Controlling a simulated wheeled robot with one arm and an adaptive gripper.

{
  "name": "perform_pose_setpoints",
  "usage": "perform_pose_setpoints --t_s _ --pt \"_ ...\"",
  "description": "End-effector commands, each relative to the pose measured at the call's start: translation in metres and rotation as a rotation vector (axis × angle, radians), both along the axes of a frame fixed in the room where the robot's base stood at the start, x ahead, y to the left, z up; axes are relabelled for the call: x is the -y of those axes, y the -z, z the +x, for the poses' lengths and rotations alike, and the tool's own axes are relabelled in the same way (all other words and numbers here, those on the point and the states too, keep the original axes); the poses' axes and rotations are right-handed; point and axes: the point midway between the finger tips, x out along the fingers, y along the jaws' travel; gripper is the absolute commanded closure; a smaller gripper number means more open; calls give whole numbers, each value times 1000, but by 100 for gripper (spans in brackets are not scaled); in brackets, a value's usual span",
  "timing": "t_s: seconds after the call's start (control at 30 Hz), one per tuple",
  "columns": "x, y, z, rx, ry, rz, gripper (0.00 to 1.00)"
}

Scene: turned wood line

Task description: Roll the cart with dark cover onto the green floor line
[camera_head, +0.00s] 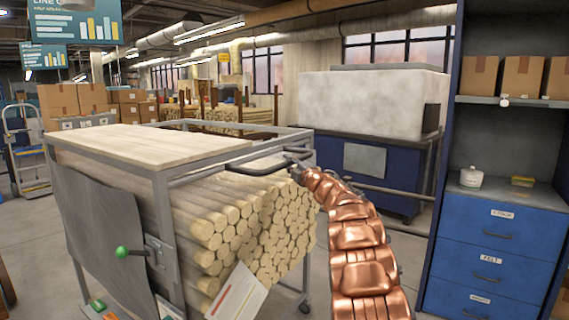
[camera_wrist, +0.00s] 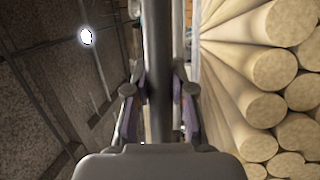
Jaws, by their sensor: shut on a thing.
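A metal-framed cart (camera_head: 163,190) with a pale board top stands in front of me, loaded with round wooden dowels (camera_head: 230,225). A grey sheet (camera_head: 105,235) hangs on its near left side; I cannot tell whether this is the dark cover. A dark bar handle (camera_head: 262,167) sticks out at the cart's right end. My gripper (camera_head: 297,168) reaches this handle from the right. In the wrist view my gripper (camera_wrist: 158,88) is shut around a dark bar (camera_wrist: 157,50), with dowel ends close on the right. No green floor line shows.
A blue drawer cabinet (camera_head: 495,235) with shelved boxes stands close on the right. A blue machine with a pale hood (camera_head: 370,105) stands behind. Some bare floor (camera_head: 30,235) shows left of the cart.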

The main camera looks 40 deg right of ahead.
Motion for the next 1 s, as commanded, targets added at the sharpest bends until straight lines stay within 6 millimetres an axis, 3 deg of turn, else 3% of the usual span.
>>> perform_pose_setpoints --t_s 0.37,0.4,0.63,1.0 --pt "-1 5 3 -8 -3 0 100" --pt "-2 5 3 -8 -3 0 76" --pt "0 3 2 -5 1 1 52" --pt "1 2 0 -3 3 2 50"
